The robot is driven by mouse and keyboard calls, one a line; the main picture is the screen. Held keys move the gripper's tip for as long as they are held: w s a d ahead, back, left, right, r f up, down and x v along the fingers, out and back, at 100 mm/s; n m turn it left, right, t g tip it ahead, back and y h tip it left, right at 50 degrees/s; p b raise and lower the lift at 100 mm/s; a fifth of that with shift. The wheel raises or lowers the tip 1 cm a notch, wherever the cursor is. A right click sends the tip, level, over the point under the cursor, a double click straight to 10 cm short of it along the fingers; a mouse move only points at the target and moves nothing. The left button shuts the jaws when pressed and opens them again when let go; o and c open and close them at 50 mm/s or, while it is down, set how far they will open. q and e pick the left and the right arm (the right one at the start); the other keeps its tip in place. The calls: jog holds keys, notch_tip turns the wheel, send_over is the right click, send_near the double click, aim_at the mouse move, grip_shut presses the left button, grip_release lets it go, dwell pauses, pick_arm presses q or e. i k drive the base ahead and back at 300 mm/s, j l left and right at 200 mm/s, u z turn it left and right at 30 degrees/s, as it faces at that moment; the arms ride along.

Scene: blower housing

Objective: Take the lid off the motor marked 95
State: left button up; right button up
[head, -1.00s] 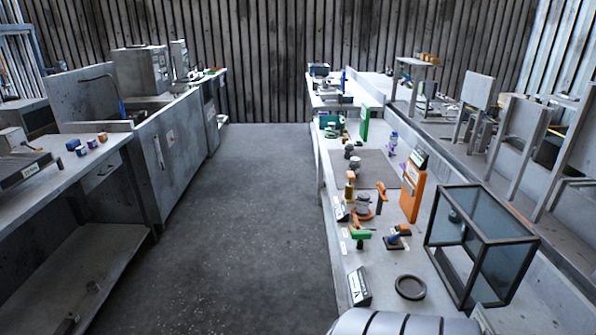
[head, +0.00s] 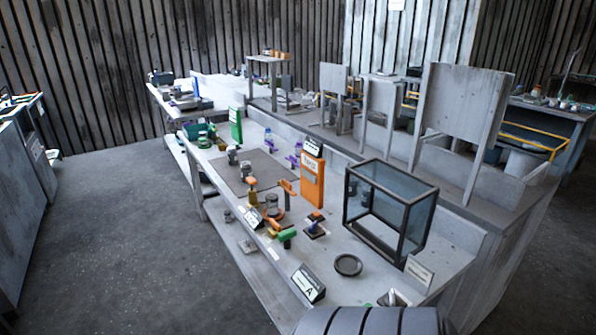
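Neither of my grippers shows in the head view. Several small grey cylindrical parts, possibly motors, stand on the long bench. One grey part (head: 272,206) is near an orange stand, and another grey part (head: 233,155) is on the dark mat (head: 222,177) farther back. No marking 95 can be read at this size, and I cannot tell which part is the motor or whether one has a lid.
The bench also holds an orange box (head: 311,181), a glass-sided case (head: 390,208), a dark ring (head: 348,265) and a sign lettered A (head: 308,284). A green panel (head: 236,125) stands farther back. The floor (head: 130,225) left of the bench is clear.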

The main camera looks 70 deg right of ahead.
aim_at(245, 173)
jog(key=i+l+z, duration=0.3)
jog(key=i+z, duration=0.15)
jog(key=i+l+z, duration=0.15)
jog(key=i+z, duration=0.25)
jog(key=i, duration=0.15)
jog(key=i+z, duration=0.45)
jog(key=i+j+z, duration=0.1)
jog(key=i+z, duration=0.25)
jog(key=i, duration=0.2)
jog(key=i+j+z, duration=0.35)
jog(key=i, duration=0.2)
jog(key=i+z, duration=0.55)
jog(key=z, duration=0.25)
jog(key=i+j+z, duration=0.15)
jog(key=z, duration=0.25)
jog(key=i+j, duration=0.05)
jog(key=i, duration=0.05)
